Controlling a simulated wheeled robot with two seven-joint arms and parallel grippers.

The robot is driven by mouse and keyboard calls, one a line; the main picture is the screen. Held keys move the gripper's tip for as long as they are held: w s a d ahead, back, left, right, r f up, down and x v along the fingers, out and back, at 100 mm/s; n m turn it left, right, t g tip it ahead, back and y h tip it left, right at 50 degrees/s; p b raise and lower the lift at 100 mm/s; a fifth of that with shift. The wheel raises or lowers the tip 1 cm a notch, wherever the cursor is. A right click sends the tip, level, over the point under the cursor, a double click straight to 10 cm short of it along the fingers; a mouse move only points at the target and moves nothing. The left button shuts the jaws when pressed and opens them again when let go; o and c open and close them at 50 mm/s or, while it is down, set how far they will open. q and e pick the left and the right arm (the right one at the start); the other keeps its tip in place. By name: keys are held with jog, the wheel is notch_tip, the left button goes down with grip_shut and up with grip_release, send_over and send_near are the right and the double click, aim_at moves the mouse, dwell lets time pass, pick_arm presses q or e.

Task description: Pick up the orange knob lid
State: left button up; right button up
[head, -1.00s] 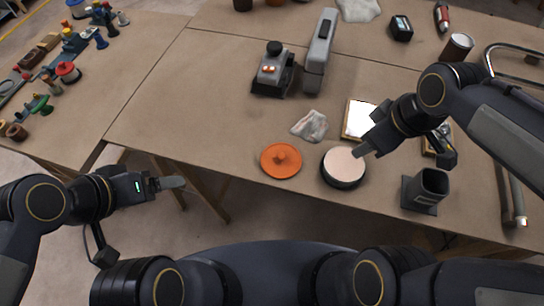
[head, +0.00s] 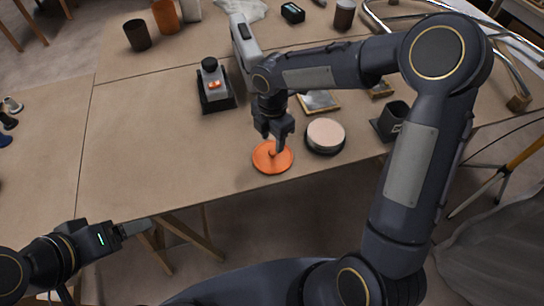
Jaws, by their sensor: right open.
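The orange knob lid (head: 271,162) lies flat near the front edge of the table. It is a round disc with a small knob in its middle. My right gripper (head: 275,147) points down over the lid, open, with its fingertips at the knob. The fingers partly hide the knob, and I cannot tell whether they touch it. My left gripper (head: 137,228) is off the table's front edge at lower left, seen from the side, so its opening does not show.
A round dark tin with a pale top (head: 326,134) stands close right of the lid. A dark square holder (head: 391,120) is further right. A grey device with an orange button (head: 214,88) stands behind. The table left of the lid is clear.

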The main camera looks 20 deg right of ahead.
aim_at(273, 152)
notch_tip(273, 152, down, 4)
jog(key=shift+s+f, duration=0.15)
jog(key=shift+f, duration=0.1)
jog(key=shift+c, duration=0.2)
grip_shut()
